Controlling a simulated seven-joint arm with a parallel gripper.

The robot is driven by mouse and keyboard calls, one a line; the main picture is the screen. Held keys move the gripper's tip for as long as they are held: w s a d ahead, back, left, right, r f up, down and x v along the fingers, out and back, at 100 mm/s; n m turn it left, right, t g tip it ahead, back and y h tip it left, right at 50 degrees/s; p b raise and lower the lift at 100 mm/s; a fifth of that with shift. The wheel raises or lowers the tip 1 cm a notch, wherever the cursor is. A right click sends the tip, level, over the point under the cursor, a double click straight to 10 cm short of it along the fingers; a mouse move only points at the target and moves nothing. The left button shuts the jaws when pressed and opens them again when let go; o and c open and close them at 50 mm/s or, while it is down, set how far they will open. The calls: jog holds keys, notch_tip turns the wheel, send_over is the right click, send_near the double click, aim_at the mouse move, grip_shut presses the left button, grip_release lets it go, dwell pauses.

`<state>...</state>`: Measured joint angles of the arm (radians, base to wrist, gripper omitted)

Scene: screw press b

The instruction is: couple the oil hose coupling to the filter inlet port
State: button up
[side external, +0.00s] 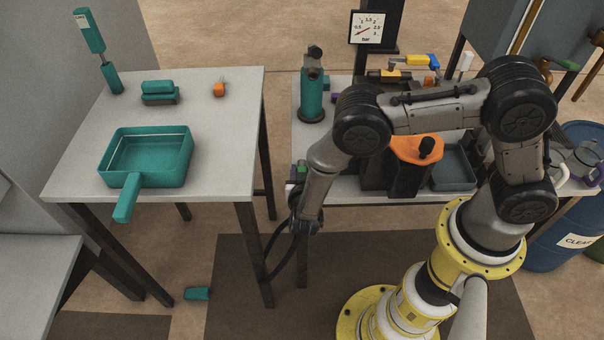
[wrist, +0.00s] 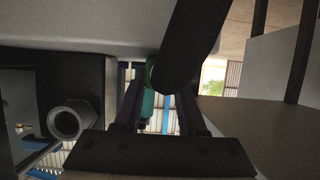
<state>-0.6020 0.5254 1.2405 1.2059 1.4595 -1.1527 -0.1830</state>
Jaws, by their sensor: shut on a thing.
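My gripper (side external: 305,222) hangs low at the front edge of the right-hand table. In the wrist view its fingers (wrist: 152,105) are shut on the teal hose coupling (wrist: 149,98), which is partly hidden. A thick black hose (wrist: 190,45) runs from the coupling across the upper part of that view. The hose also shows in the side view as a dark loop (side external: 283,262) below the gripper. A grey, round-mouthed fitting (wrist: 68,120), seemingly the inlet port, sticks out from a dark body left of the fingers. The coupling is apart from it.
The right-hand table holds a teal cylinder (side external: 312,95), a dark orange-topped unit (side external: 415,150) and a grey-blue tray (side external: 455,165). The left table carries a teal pan (side external: 147,172). A gap separates the tables. A teal piece (side external: 197,294) lies on the floor.

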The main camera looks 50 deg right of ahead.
aim_at(301, 170)
grip_shut()
jog(key=shift+r, duration=0.15)
jog(key=shift+r, duration=0.25)
notch_tip(301, 170, up, 2)
jog(key=shift+w+r, duration=0.1)
jog(key=shift+r, duration=0.15)
jog(key=s+d+r, duration=0.1)
jog(key=s+r, duration=0.8)
jog(key=s, duration=0.5)
jog(key=shift+d+r, duration=0.3)
jog(key=shift+r, duration=0.1)
